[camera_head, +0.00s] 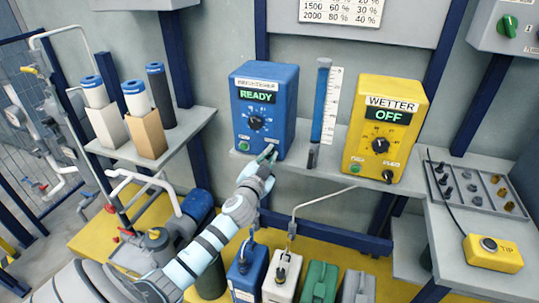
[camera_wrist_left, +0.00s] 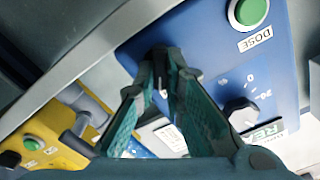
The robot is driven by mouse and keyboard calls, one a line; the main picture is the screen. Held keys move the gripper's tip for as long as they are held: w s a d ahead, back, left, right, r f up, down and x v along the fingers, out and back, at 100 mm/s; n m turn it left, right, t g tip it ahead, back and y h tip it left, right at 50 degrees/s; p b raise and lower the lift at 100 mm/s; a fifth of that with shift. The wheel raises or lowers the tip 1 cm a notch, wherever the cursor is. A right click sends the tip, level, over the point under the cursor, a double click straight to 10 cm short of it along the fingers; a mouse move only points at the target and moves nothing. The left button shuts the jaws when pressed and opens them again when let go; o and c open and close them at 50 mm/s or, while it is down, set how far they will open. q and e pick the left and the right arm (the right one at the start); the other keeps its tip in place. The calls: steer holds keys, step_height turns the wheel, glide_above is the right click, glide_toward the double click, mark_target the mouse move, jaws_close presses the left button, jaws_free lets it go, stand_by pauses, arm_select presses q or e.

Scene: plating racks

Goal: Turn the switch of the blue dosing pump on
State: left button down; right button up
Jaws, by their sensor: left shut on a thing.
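The blue dosing pump (camera_head: 262,85) stands on the shelf. Its display (camera_head: 257,97) reads READY, and it has a black dial (camera_head: 256,122) and a green button (camera_head: 244,146). In the left wrist view the pump face (camera_wrist_left: 205,40) shows tilted, with the green button (camera_wrist_left: 248,10) marked DOSE and the dial (camera_wrist_left: 240,112). My left gripper (camera_head: 268,154) is at the pump's lower right front. Its fingertips (camera_wrist_left: 162,68) are shut on the small black switch (camera_wrist_left: 159,52), which they mostly hide. My right gripper is not in view.
A yellow WETTER pump (camera_head: 383,105) stands to the right, its display reading OFF. A blue column with a scale (camera_head: 322,105) stands between the pumps. Cylinders (camera_head: 160,95) stand on the left shelf; canisters (camera_head: 318,283) are below. A tray (camera_head: 470,190) is at right.

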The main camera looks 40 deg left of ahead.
arm_select(q)
steer(key=shift+m, duration=0.3)
steer(key=c, duration=1.7)
jaws_free()
steer(key=v, duration=1.2)
